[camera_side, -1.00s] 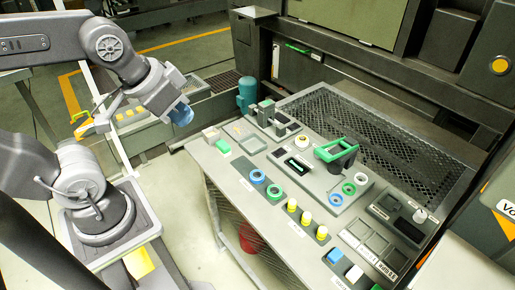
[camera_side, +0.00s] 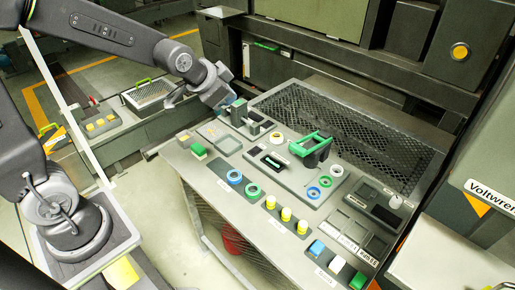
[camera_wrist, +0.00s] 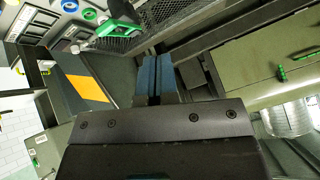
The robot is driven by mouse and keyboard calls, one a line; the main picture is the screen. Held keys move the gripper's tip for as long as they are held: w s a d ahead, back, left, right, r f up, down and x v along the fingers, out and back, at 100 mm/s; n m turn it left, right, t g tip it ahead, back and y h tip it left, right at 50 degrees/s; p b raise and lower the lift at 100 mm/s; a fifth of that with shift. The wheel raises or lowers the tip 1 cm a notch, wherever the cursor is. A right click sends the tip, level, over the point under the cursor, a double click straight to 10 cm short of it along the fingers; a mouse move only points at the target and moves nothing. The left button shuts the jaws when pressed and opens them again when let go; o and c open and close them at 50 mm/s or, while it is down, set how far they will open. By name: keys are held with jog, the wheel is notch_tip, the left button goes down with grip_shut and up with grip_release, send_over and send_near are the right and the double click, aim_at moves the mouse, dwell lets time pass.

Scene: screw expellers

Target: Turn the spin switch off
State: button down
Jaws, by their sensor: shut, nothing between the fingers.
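A sloping grey control panel (camera_side: 180,157) carries several switches and buttons; its labels are too small to read, so I cannot tell which control is the spin switch. On it are a green handle (camera_side: 315,142), yellow buttons (camera_side: 286,214), and a blue, white and green row with a blue button (camera_side: 317,247). My gripper (camera_side: 226,98) is above the panel's back left corner, near a grey block fixture (camera_side: 240,112); I cannot tell if they touch. In the wrist view its blue fingers (camera_wrist: 156,60) are shut and empty, with the green handle (camera_wrist: 120,28) beyond them.
A white knob (camera_side: 396,201) is at the panel's right. The space above the panel's front is clear.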

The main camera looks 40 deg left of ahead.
jog(key=w+a+f+m+t, duration=0.1)
jog(key=w+a+f+m, duration=0.1)
jog(key=w+f, duration=0.45)
jog(key=m+t, duration=0.1)
jog(key=m, duration=0.1)
send_over(257, 150)
notch_tip(257, 150, down, 9)
jog(key=shift+s+r, duration=0.15)
jog(key=shift+s, duration=0.3)
jog(key=shift+w+f, duration=0.15)
jog(key=shift+f, duration=1.3)
jog(key=shift+w+f, duration=0.2)
jog(key=shift+f, duration=1.25)
jog(key=shift+w+f, duration=0.15)
jog(key=shift+f, duration=1.3)
jog(key=shift+f, duration=0.1)
jog(key=shift+f, duration=0.35)
jog(key=shift+w+f, duration=0.1)
jog(key=shift+f, duration=0.2)
jog(key=shift+r, duration=0.1)
jog(key=shift+r, duration=0.65)
